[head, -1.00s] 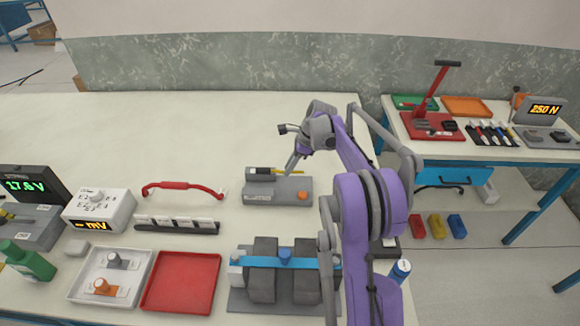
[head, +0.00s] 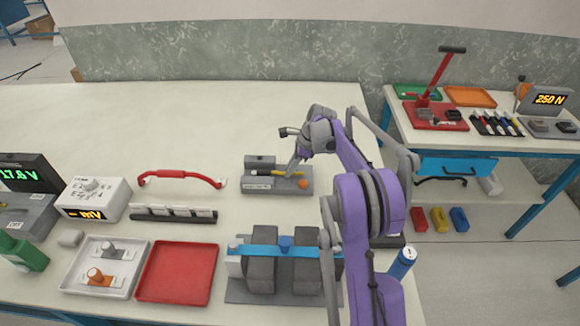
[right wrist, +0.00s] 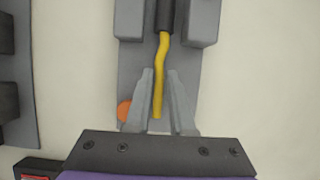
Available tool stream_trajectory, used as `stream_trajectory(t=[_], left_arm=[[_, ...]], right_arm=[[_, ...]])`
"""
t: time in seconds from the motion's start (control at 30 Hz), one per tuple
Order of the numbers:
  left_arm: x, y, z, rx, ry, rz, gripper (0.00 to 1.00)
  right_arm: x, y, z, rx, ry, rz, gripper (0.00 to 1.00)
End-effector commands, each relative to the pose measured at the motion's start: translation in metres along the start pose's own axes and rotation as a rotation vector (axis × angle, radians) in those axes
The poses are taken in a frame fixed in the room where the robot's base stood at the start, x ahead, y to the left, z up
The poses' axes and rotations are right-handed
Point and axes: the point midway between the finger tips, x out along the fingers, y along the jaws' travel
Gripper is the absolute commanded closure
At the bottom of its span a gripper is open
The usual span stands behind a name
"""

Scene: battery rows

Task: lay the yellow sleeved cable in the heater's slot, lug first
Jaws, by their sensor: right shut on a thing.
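The heater (head: 290,187) is a low grey block with an orange button, standing on the table in the middle of the head view. Two raised grey blocks at its left part form its slot. The yellow sleeved cable (right wrist: 160,85) lies along the heater, and its black sleeve (right wrist: 164,16) is between the two blocks in the right wrist view. The lug is out of view. My right gripper (right wrist: 159,73) is shut on the yellow part of the cable, just outside the slot; it also shows in the head view (head: 292,173). My left gripper is not in view.
A battery fixture with a blue strap (head: 263,251) stands in front of the heater. A red handle (head: 180,179) and a dark strip of white pieces (head: 173,214) lie to the left. A red tray (head: 177,272) is at front left. The table behind the heater is clear.

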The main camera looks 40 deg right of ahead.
Motion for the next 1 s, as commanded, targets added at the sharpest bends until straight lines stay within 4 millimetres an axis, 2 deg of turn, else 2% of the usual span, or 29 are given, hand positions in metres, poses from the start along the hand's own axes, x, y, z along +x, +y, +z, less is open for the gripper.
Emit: stream_trajectory(t=[0.33, 0.37, 0.53, 0.87, 1.0], left_arm=[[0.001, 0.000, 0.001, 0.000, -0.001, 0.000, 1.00], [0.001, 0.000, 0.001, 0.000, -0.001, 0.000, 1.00], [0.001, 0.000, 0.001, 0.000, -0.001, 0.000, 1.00], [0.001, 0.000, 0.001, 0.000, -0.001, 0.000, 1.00], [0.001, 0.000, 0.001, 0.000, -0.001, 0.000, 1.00]], right_arm=[[0.003, 0.000, -0.001, 0.000, -0.001, 0.000, 1.00], [0.003, 0.000, -0.001, 0.000, -0.001, 0.000, 0.75], [0.003, 0.000, -0.001, 0.000, -0.001, 0.000, 0.44], [0.001, 0.000, -0.001, 0.000, 0.000, -0.001, 0.43], [-0.015, 0.000, -0.001, 0.002, 0.000, -0.001, 0.43]])
